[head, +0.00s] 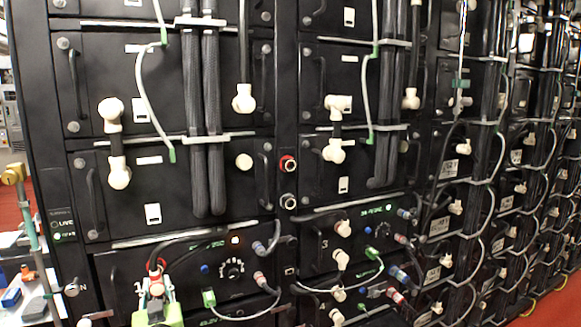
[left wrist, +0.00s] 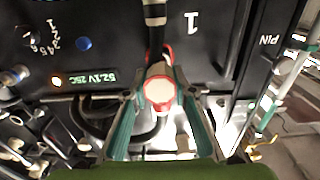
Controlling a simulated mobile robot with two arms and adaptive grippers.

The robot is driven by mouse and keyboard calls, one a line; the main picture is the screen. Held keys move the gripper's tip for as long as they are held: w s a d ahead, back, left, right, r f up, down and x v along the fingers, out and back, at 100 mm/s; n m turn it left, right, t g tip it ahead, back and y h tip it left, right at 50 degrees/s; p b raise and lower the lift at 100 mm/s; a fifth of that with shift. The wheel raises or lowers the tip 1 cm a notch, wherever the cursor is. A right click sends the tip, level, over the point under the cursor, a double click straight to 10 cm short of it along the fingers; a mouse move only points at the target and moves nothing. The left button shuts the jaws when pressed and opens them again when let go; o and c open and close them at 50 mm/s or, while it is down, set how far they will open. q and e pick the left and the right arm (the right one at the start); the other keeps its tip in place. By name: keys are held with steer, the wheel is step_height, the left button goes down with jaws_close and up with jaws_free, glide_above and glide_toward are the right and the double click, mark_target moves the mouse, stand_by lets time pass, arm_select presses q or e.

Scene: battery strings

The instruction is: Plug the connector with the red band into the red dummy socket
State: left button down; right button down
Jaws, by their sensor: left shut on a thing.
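My left gripper (head: 156,290) is at the bottom left in the head view, in front of the lower left battery module. It is shut on the connector with the red band (left wrist: 160,92), whose pale round end faces the left wrist camera between the teal fingers. A black cable runs from the connector up toward the panel. The red dummy socket (head: 288,163) is a red-ringed round socket on the dark post between the two racks, up and right of my gripper. My right gripper is not in view.
A second, dark-ringed socket (head: 288,201) sits just below the red one. Cables and several plugs, such as the grey one (head: 260,248), stick out from the lower panel right of my gripper. A cart with tools (head: 25,285) stands at far left.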

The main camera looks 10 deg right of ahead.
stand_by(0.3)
arm_select(q)
steer(key=shift+p+v, duration=0.4)
steer(key=shift+v, duration=1.95)
steer(key=shift+s+d, duration=0.15)
